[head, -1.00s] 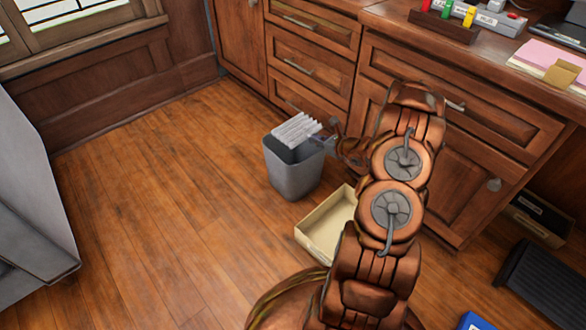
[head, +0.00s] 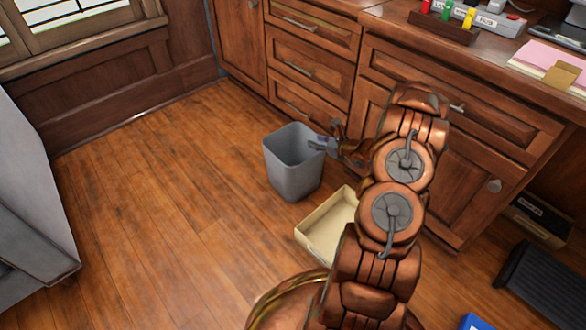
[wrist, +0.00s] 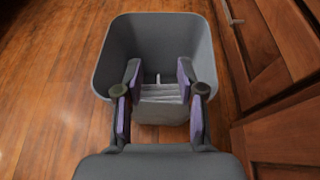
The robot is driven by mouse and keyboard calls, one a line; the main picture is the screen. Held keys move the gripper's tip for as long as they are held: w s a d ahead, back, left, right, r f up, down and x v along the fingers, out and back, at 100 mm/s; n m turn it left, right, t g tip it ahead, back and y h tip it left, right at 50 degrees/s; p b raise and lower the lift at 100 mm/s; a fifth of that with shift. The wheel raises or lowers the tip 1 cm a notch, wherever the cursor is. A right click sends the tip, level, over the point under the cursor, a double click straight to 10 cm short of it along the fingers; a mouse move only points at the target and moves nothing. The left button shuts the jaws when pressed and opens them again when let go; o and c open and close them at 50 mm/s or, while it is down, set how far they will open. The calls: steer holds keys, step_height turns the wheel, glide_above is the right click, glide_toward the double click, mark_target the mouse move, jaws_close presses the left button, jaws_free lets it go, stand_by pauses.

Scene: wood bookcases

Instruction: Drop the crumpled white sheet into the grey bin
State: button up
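The grey bin (head: 293,175) stands upright on the wood floor in front of the drawers. In the wrist view its open top (wrist: 160,22) faces me. The crumpled white sheet (wrist: 160,92) shows in the wrist view as a pale pleated patch low between my fingers, seemingly down inside the bin. In the head view the sheet is hidden. My gripper (head: 322,143) is at the bin's right rim. In the wrist view my gripper (wrist: 159,78) has its fingers spread apart over the bin, with nothing pinched between them.
Wooden drawers (head: 308,55) and cabinet doors stand close behind and to the right. The floor (head: 165,190) left of the bin is clear.

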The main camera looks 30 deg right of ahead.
steer(key=v, duration=1.1)
steer(key=shift+s, duration=0.1)
